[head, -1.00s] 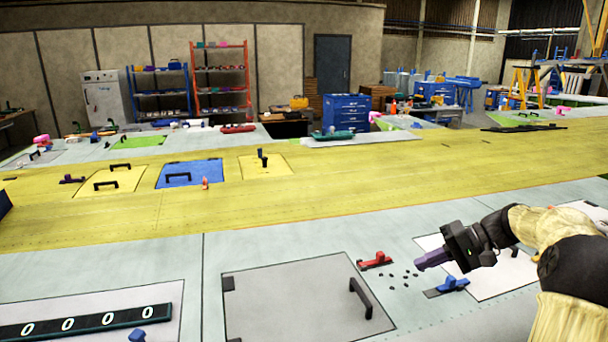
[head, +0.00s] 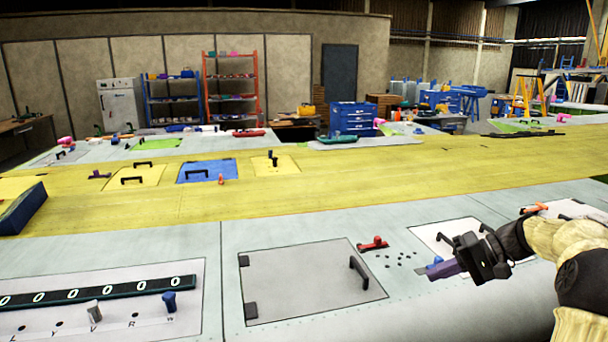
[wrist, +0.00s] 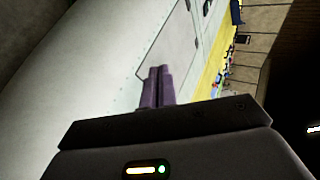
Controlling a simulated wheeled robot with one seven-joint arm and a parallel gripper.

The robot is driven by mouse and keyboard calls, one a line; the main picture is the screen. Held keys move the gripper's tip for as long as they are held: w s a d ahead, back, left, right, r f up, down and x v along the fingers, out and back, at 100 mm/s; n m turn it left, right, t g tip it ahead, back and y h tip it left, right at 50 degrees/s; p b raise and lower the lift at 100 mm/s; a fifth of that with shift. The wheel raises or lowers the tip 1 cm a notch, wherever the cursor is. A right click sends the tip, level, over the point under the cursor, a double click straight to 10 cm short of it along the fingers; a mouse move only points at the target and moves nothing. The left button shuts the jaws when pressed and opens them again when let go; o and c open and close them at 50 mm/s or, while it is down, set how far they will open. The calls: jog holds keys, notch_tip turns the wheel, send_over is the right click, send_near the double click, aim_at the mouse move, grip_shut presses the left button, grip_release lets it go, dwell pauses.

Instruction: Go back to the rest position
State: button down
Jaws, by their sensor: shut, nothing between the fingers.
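My gripper (head: 436,270) is at the right of the head view, above the grey wing surface, with its purple fingers pointing left. In the wrist view the two purple fingers (wrist: 158,88) lie side by side, closed, with nothing between them. A grey hatch panel (head: 305,280) with a black handle lies left of the gripper. A red latch (head: 373,244) and several small dark holes lie between that panel and the gripper. A blue latch (head: 435,262) is partly hidden behind the fingers.
A white panel (head: 446,235) lies behind my gripper. A counter panel (head: 100,289) with knobs is at the front left. A dark blue box (head: 22,210) stands at the left edge. The yellow wing strip (head: 330,200) has wide bare areas. Shelves and blue cabinets stand far behind.

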jog(key=s+a+f+g+h, duration=0.2)
jog(key=s+a+f+h, duration=0.45)
jog(key=a+f, duration=0.3)
jog(key=s+a+f+n+t+h, duration=0.1)
jog(key=s+a+f+h, duration=0.1)
jog(key=s, duration=0.5)
jog(key=s+a+f+t+h, duration=0.1)
jog(key=s+a+f+h, duration=0.1)
jog(key=s, duration=0.5)
jog(key=shift+s+a+n, duration=0.3)
jog(key=shift+a+n, duration=0.1)
jog(key=shift+a, duration=0.3)
